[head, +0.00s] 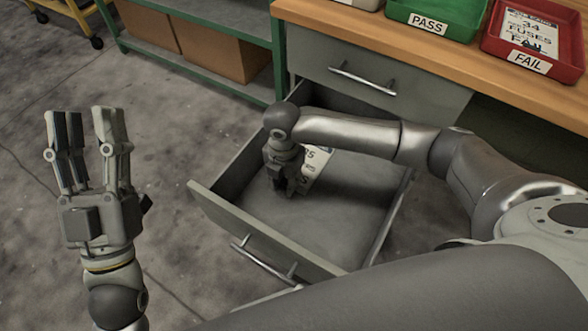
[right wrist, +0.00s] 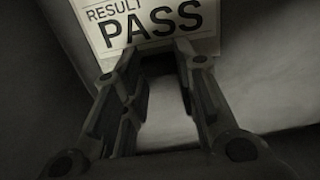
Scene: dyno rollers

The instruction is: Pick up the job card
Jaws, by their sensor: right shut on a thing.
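A white job card (head: 317,163) with dark print is in the open drawer, partly hidden behind my right gripper. In the right wrist view the card (right wrist: 150,25) reads "RESULT PASS", and its lower edge is at my fingertips. My right gripper (head: 287,190) points down inside the drawer and is shut on the card. It also shows in the right wrist view (right wrist: 158,55). My left gripper (head: 87,112) is open and empty, fingers up, left of the drawer over the floor.
The grey drawer (head: 225,215) stands pulled out under the wooden bench top (head: 440,60). On the bench are a green PASS tray (head: 428,24) and a red FAIL tray (head: 527,62) with a printed card inside. A green shelf (head: 205,55) with cardboard boxes stands behind.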

